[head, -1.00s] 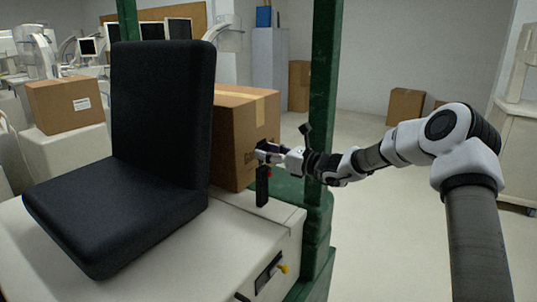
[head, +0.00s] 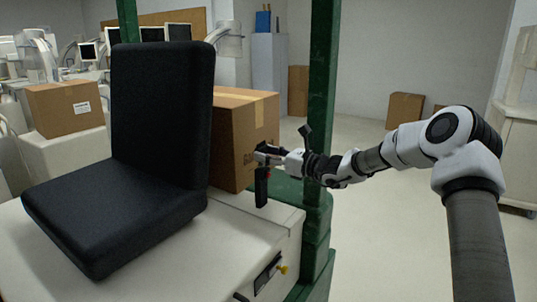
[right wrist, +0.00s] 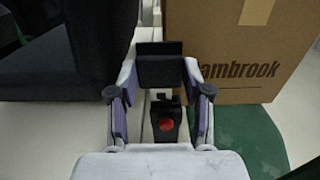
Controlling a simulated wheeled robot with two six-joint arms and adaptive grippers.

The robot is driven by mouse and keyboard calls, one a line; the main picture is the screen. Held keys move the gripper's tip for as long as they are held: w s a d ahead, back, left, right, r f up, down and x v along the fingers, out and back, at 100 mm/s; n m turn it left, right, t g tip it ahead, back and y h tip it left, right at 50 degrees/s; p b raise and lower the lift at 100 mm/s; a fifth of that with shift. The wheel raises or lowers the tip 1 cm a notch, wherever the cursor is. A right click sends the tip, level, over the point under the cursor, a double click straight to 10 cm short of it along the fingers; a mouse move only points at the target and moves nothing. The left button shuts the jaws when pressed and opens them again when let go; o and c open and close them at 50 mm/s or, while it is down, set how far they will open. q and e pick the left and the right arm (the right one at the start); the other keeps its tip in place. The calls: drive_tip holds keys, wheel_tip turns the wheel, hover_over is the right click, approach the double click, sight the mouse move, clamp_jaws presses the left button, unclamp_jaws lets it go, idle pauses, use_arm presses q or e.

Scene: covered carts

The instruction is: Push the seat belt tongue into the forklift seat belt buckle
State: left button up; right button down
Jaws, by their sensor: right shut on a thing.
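The black seat belt buckle (head: 262,188) stands upright beside the seat, on the right side of the pale forklift body. In the right wrist view the buckle (right wrist: 167,122) shows its red button. My right gripper (head: 261,155) is just above the buckle. In the right wrist view my right gripper (right wrist: 160,72) has its fingers on either side of the black tongue (right wrist: 160,64) and is shut on it. A pale strip shows between tongue and buckle in that view. I cannot tell whether the tongue's tip touches the slot. My left gripper is not in view.
The black seat (head: 150,150) is left of the buckle. A cardboard box (head: 244,135) stands close behind the gripper. A green post (head: 321,110) rises near my right forearm. The floor right of the post is open.

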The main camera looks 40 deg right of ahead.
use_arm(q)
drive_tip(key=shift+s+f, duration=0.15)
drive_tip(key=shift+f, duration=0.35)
use_arm(e)
drive_tip(key=shift+s, duration=0.1)
